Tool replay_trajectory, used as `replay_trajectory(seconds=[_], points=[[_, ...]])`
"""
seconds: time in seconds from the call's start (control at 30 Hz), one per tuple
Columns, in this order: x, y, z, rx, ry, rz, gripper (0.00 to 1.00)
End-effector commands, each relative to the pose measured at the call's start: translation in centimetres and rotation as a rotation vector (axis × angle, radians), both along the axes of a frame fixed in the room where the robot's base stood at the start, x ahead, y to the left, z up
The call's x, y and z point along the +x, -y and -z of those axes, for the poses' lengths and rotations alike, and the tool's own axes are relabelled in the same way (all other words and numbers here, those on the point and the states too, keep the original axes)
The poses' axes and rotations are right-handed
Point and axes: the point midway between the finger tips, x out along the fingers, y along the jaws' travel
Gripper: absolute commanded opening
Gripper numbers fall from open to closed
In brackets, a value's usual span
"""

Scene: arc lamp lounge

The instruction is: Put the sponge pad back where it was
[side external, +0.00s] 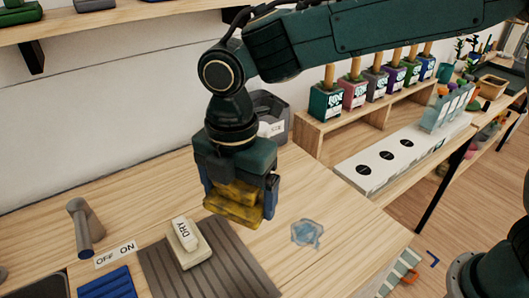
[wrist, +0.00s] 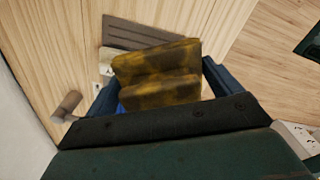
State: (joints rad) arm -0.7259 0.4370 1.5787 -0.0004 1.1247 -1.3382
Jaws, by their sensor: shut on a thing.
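My gripper (side external: 240,200) points down above the wooden counter, with its dark blue fingers shut on a yellow-brown blotchy sponge pad (side external: 234,208). In the wrist view the sponge pad (wrist: 158,75) fills the space between the fingers of my gripper (wrist: 160,85). In the side view the pad hangs above the counter, over the back right part of a grey ribbed mat (side external: 215,262). A cream dish (side external: 190,256) on the mat bears a white block marked DRY (side external: 182,233). A wet-looking pale blue patch (side external: 307,233) lies on the counter right of the mat.
A tap (side external: 84,222), an OFF ON label (side external: 115,255) and a blue ribbed mat (side external: 106,284) are at the left. A dark grey bin (side external: 270,108) stands behind my gripper. A wooden shelf unit (side external: 330,137) with several labelled pots is at the back right.

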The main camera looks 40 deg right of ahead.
Motion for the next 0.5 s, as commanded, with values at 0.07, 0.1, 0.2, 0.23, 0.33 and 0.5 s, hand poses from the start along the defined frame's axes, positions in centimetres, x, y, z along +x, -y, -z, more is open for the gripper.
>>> replay_trajectory(seconds=[0.07,0.1,0.2,0.23,0.33,0.5], points=[[-0.9,-2.4,-1.2,0.003,0.003,-0.074,0.69],[-1.4,-3.3,-1.8,0.003,0.003,-0.106,0.69],[-2.5,-5.4,-3.1,0.002,0.002,-0.179,0.69],[-2.9,-5.9,-3.3,0.002,0.001,-0.196,0.69],[-3.7,-7.2,-4.2,0.002,0.001,-0.245,0.69],[-4.5,-8.2,-5.0,0.001,0.001,-0.286,0.69]])
